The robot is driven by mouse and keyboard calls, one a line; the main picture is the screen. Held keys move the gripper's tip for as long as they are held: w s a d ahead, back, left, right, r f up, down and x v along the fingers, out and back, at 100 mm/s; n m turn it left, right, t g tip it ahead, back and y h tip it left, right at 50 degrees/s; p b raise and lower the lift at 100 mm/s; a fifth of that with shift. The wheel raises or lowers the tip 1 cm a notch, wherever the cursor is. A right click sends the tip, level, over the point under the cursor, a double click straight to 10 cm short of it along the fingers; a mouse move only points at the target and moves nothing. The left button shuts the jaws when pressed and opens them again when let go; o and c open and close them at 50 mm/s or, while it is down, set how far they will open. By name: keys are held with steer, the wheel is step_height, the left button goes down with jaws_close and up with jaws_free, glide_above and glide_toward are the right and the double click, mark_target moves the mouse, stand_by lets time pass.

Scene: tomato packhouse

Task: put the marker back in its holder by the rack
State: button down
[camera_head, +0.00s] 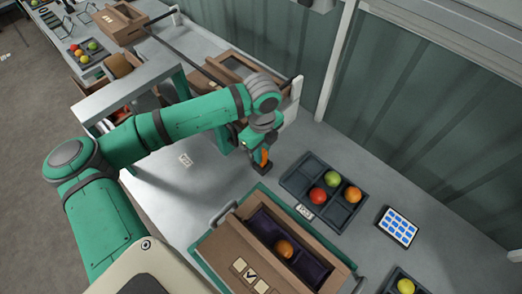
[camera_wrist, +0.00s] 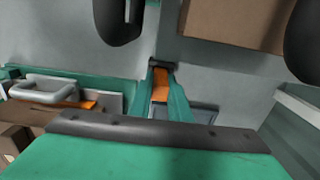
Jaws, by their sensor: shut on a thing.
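An orange marker (camera_head: 264,157) stands roughly upright under my gripper (camera_head: 263,150) over the grey bench, left of the dark tray. It also shows in the wrist view (camera_wrist: 160,88) between the teal fingers of my gripper (camera_wrist: 163,92), which are shut on it. A dark squarish block, likely the holder (camera_head: 261,169), is at the marker's lower end; its dark edge also shows in the wrist view (camera_wrist: 160,63). I cannot tell whether the marker's end is inside the block or just above it.
A dark compartment tray (camera_head: 291,181) holds several tomatoes to the right. A brown crate (camera_head: 222,251) with purple lining and one orange tomato stands in front. A tablet (camera_head: 398,226) lies farther right. A grey rack-like frame (camera_head: 118,93) and brown boxes (camera_head: 236,68) stand behind my arm.

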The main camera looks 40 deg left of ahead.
steer(key=shift+w+d+f, duration=0.1)
steer(key=shift+d+f, duration=0.1)
steer(key=shift+a, duration=0.1)
steer(key=c, duration=1.6)
jaws_free()
steer(key=c, duration=0.3)
